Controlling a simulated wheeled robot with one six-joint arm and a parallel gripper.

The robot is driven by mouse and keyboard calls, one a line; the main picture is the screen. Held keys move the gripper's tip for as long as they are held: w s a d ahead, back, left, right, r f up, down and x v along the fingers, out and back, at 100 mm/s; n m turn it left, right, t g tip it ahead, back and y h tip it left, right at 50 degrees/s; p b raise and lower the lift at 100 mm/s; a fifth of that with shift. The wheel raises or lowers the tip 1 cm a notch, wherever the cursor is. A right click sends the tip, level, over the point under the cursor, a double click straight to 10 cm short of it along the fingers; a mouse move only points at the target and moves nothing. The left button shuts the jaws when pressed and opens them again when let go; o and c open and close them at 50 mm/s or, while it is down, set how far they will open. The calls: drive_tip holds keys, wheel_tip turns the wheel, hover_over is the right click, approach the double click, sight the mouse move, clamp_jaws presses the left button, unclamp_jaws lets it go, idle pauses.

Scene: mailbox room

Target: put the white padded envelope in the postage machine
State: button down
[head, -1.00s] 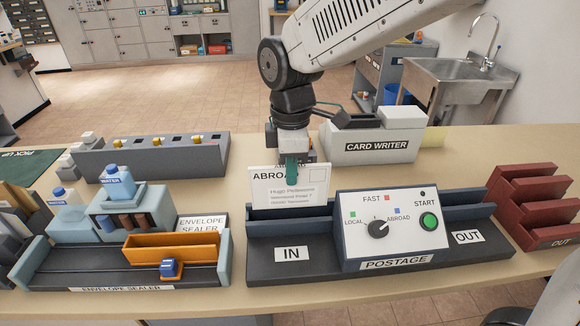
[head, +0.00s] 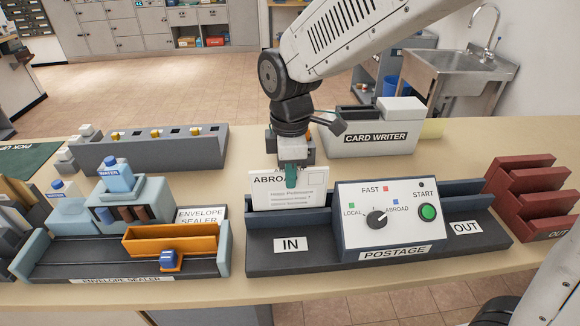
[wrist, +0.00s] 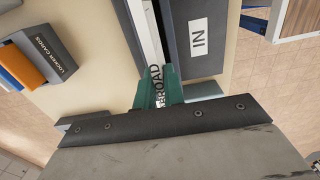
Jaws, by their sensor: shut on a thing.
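The white padded envelope (head: 262,196) is upright, with "ABROAD" and an address facing the head camera. My gripper (head: 291,178) is shut on its top edge; the green fingertips (wrist: 158,88) pinch it in the wrist view. The envelope's lower edge is at the slot on the IN side of the postage machine (head: 388,238), behind the IN label (head: 291,244). Whether it touches the slot floor is hidden.
The envelope sealer (head: 125,262) with an orange holder stands at left. The card writer (head: 375,138) is behind the postage machine. A dark red OUT rack (head: 528,200) is at right. A grey box with yellow pieces (head: 160,155) is at the back left.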

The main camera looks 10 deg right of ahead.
drive_tip(key=shift+f, duration=0.15)
drive_tip(key=shift+f, duration=1.3)
drive_tip(key=c, duration=1.4)
unclamp_jaws()
drive_tip(key=shift+r, duration=0.1)
drive_tip(key=shift+r, duration=3.4)
